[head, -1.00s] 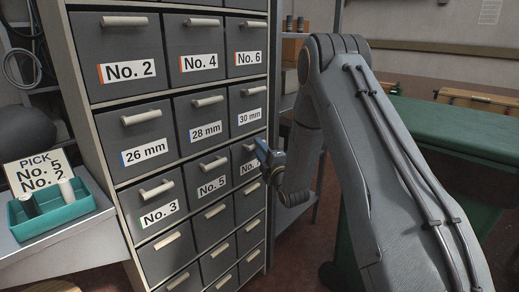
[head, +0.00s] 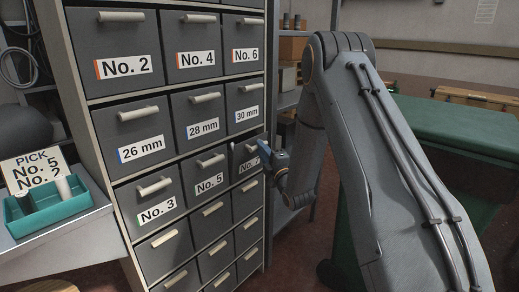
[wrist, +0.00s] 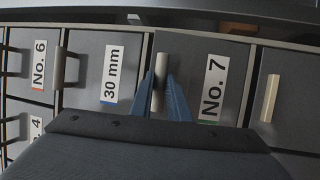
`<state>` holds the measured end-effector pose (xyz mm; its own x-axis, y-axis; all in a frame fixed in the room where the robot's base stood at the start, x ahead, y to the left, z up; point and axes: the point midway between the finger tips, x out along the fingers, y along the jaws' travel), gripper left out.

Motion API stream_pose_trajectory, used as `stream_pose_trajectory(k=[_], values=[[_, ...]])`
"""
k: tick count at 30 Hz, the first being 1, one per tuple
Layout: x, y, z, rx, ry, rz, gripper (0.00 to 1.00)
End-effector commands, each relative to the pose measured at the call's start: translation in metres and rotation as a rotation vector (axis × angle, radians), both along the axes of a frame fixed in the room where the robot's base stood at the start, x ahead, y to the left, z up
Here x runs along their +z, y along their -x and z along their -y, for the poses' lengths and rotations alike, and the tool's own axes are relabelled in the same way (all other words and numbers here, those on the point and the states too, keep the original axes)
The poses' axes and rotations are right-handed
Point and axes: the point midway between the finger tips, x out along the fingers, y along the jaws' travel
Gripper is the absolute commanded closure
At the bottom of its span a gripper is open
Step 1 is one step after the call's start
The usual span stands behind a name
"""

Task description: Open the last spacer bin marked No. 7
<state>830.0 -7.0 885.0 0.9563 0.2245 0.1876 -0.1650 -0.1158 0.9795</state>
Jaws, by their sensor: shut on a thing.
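The No. 7 bin (head: 240,172) is a dark grey drawer in the cabinet's right column, beside the No. 5 bin. In the wrist view its white label (wrist: 212,88) shows sideways, right of the handle. Its pale bar handle (wrist: 161,72) lies between my blue fingertips. My gripper (wrist: 163,84) is shut on this handle. In the head view my gripper (head: 266,152) hides part of the bin's front and label. The front seems to stand slightly out from its neighbours; how far is hard to tell.
The 30 mm bin (head: 243,98) is above, and an unlabelled drawer (head: 246,203) is below. A teal tray with a pick card (head: 31,171) sits at left. Shelving (head: 289,101) stands just right of the cabinet, and a green-topped bench (head: 450,130) is farther right.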

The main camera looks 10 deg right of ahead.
Motion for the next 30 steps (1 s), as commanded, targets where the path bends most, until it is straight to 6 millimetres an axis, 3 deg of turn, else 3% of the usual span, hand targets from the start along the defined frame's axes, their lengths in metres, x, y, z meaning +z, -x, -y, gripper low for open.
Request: stream_pose_trajectory(k=[1, 15, 30], values=[[-0.009, 0.003, 0.003, -0.002, 0.002, -0.013, 1.00], [-0.038, 0.027, 0.020, -0.002, 0.002, -0.022, 1.00], [-0.053, 0.037, 0.023, 0.007, 0.003, -0.021, 1.00]])
